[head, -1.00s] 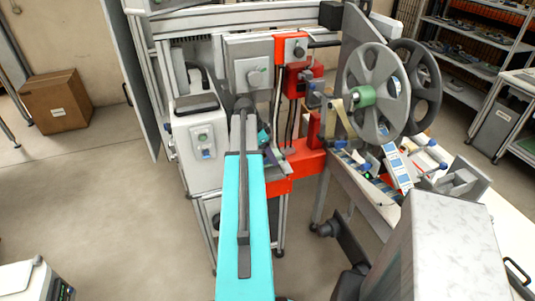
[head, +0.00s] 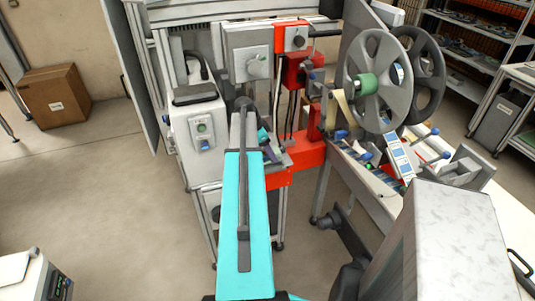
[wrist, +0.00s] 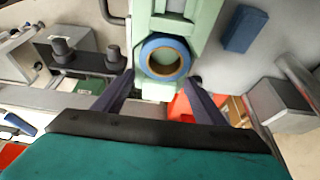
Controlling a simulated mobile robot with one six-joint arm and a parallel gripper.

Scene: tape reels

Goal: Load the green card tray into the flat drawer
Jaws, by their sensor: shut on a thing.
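In the wrist view a pale green tray-like piece (wrist: 205,18) sits between the two dark fingers of my gripper (wrist: 159,78), which are shut on it. A blue ring (wrist: 164,42) with a pale core lies on its face. The piece runs out of the top of the picture, so its far end is hidden. In the head view my turquoise arm reaches toward the machine's front and covers most of the gripper; a dark finger (head: 271,154) shows beside the red beam. I cannot pick out the flat drawer with certainty in either view.
A red beam (head: 298,163) crosses the machine's front, right of my gripper. A white control box (head: 197,130) stands close on the left. A large grey reel (head: 378,82) and a labelled sloping bench are at right. A cardboard box (head: 56,97) sits on open floor.

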